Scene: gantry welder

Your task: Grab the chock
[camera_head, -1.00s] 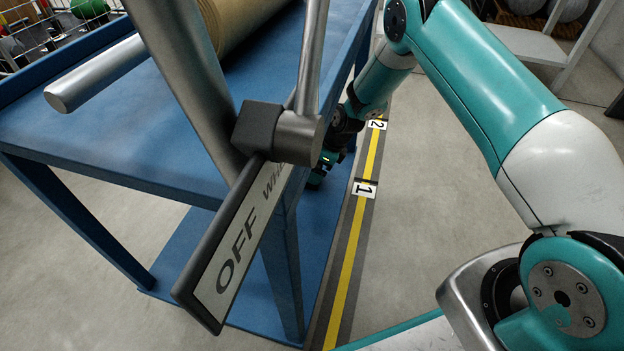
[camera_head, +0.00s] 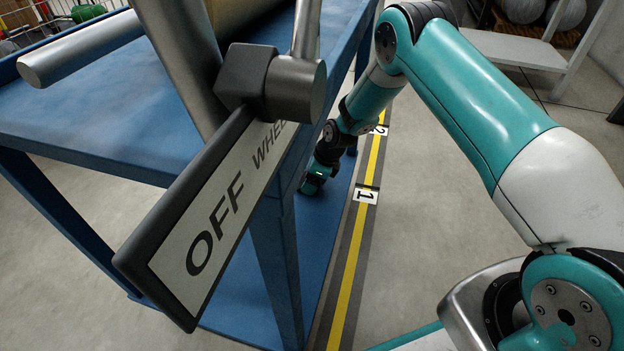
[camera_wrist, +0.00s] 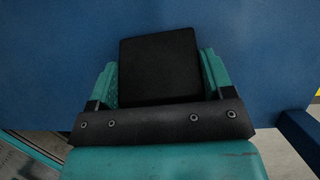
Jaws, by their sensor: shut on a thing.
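The chock (camera_wrist: 160,66) is a black block in the middle of the wrist view, over a blue surface. My gripper (camera_wrist: 160,80) is shut on it, with one teal finger against its left side and one against its right. The chock's near end is hidden behind the dark bar of my gripper. In the head view my gripper (camera_head: 312,183) is low beside the blue cart, over its lower shelf (camera_head: 318,225). The chock cannot be made out there.
A blue cart (camera_head: 90,140) fills the left. A metal lever and a hanging sign reading OFF WHEE (camera_head: 215,215) stand in front of it. A cart leg (camera_head: 278,270) is near my gripper.

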